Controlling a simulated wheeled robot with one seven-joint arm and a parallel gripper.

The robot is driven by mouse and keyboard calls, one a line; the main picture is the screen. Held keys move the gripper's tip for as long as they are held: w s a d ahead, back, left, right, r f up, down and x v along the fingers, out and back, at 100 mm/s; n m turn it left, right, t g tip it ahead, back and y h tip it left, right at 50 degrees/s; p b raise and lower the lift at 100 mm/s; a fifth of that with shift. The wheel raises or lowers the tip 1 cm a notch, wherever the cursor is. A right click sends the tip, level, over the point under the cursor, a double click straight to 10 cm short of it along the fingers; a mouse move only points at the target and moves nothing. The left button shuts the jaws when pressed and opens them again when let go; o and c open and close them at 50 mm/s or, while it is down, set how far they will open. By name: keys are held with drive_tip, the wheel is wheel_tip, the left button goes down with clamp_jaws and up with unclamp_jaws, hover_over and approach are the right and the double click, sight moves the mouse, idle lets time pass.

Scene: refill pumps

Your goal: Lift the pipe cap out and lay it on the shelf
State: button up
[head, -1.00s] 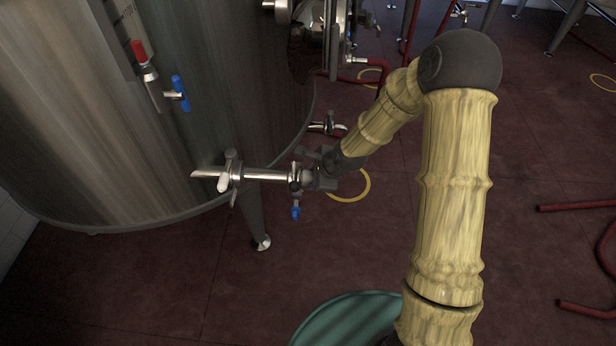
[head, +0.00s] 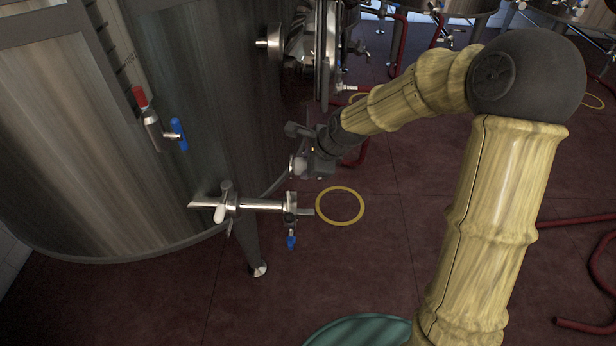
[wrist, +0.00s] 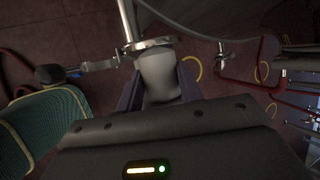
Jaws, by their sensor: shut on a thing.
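My gripper (head: 312,160) is shut on the pipe cap (head: 297,166), a small silvery piece with a round flange, beside the tank. In the wrist view the cap (wrist: 158,76) sits between the two fingers as a pale grey body with a metal flange beyond it. The steel outlet pipe (head: 260,205) juts right from the tank below the gripper, with a blue-handled valve (head: 291,242) near its end. The cap is apart from the pipe end, up and behind it in the head view. I cannot make out a shelf in either view.
The large steel tank (head: 60,150) fills the left, with a red and blue tap (head: 150,118) on its wall. Its round hatch (head: 312,50) is just above my gripper. A teal rounded object (head: 355,332) stands at the bottom. Red pipes (head: 585,325) lie right; the middle floor is open.

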drive_tip(key=shift+r, duration=0.7)
drive_tip(key=shift+r, duration=0.1)
drive_tip(key=shift+r+p, duration=3.35)
drive_tip(key=shift+r, duration=0.05)
